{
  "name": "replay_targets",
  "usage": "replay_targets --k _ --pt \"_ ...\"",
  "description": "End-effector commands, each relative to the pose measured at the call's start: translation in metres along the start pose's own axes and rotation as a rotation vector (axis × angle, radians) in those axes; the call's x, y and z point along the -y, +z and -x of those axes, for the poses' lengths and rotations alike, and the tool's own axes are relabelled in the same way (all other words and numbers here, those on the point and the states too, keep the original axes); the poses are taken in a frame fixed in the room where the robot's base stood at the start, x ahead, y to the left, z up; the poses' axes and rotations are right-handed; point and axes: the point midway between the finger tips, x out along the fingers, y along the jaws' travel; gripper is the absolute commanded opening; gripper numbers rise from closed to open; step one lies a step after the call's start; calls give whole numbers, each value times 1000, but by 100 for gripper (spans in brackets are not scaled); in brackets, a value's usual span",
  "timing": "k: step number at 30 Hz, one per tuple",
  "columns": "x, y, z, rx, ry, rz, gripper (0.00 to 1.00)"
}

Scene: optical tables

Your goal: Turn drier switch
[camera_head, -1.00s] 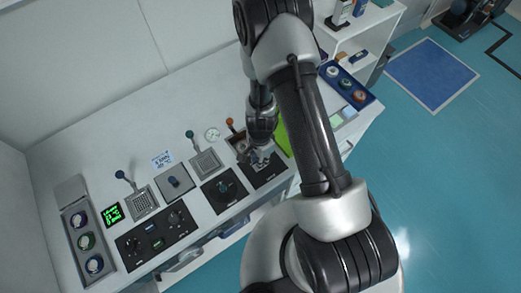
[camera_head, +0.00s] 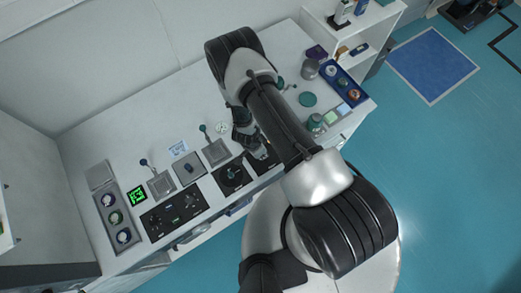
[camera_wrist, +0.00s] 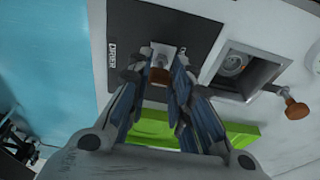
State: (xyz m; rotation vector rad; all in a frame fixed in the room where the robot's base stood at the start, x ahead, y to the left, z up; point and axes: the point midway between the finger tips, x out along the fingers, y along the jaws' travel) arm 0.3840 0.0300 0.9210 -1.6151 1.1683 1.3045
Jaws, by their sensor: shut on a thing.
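The drier switch (camera_wrist: 159,77) is a small brown-tipped lever on a pale metal plate, set in a dark panel (camera_wrist: 128,25) lettered DRIER in the wrist view. My gripper (camera_wrist: 161,66) is shut on the switch, with one finger on each side of it. The fingers hide part of the lever, so its exact angle is hard to tell. In the head view my gripper (camera_head: 261,152) is down at the dark drier panel (camera_head: 272,164) near the bench's front edge, and the switch is hidden.
A square recess (camera_wrist: 243,73) with an orange-knobbed lever (camera_wrist: 296,108) sits beside the panel. A lime-green flat thing (camera_wrist: 240,134) lies behind the fingers.

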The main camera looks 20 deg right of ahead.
Motion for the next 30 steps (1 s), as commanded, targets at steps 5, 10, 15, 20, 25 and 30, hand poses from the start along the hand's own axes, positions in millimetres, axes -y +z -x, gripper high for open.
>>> replay_targets --k 5,10,15,20,25,30 --pt "8 2 -1 -59 -17 1 0" --pt "8 5 -2 -127 -15 2 0" --pt "7 10 -3 -221 -14 2 0" --pt "6 15 -5 -321 -12 0 0" --pt "5 18 -5 -399 -10 0 0" --pt "4 19 -4 -444 -7 -1 0"
